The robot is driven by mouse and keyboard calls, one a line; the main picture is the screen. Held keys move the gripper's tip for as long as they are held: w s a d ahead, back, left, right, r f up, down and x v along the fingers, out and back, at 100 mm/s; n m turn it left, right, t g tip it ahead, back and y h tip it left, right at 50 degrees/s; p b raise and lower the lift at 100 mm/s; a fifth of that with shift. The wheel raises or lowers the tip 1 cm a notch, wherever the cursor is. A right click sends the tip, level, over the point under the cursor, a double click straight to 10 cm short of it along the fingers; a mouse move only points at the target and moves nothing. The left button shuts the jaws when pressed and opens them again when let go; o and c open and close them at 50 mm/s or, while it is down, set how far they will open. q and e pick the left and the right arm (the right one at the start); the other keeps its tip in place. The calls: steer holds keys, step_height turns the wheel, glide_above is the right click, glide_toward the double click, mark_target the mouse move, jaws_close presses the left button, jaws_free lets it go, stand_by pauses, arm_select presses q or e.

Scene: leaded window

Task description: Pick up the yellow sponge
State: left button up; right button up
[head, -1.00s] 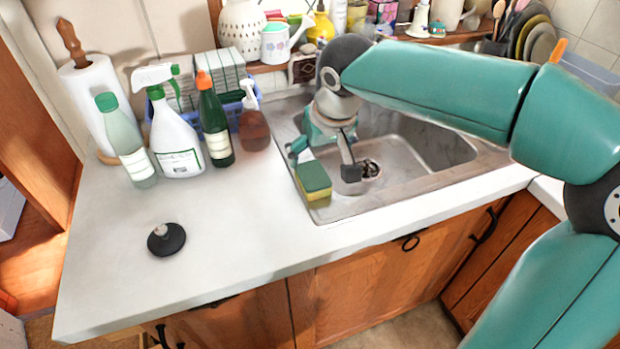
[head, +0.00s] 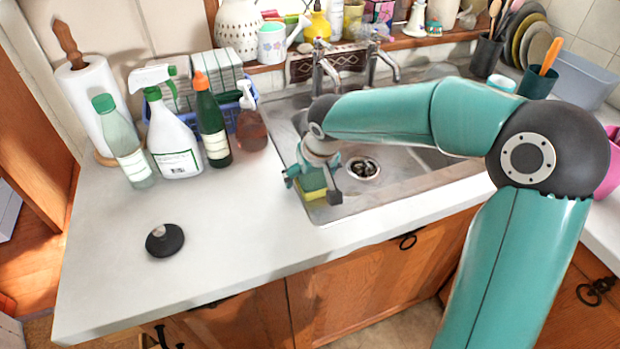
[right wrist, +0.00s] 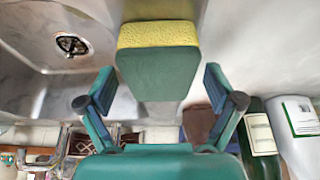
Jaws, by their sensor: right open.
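The yellow sponge (head: 313,193) has a green layer on top and sits at the front left rim of the sink. In the right wrist view the sponge (right wrist: 158,62) is upper middle, its green face large and its yellow side behind it. My right gripper (head: 312,192) is open, with one finger on each side of the sponge in the head view. In the right wrist view the open fingers (right wrist: 158,90) stand left and right of the sponge's near end, with gaps on both sides. My left gripper is not in view.
The steel sink (head: 400,185) with its drain (head: 364,169) lies to the right. Several bottles, including a green one (head: 213,130), stand at the back left. A black plug (head: 165,241) lies on the otherwise clear counter (head: 235,235).

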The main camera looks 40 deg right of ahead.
steer(key=c, duration=0.8)
steer(key=shift+r, duration=0.1)
step_height(320, 180, up, 20)
steer(key=p, duration=0.2)
stand_by(0.3)
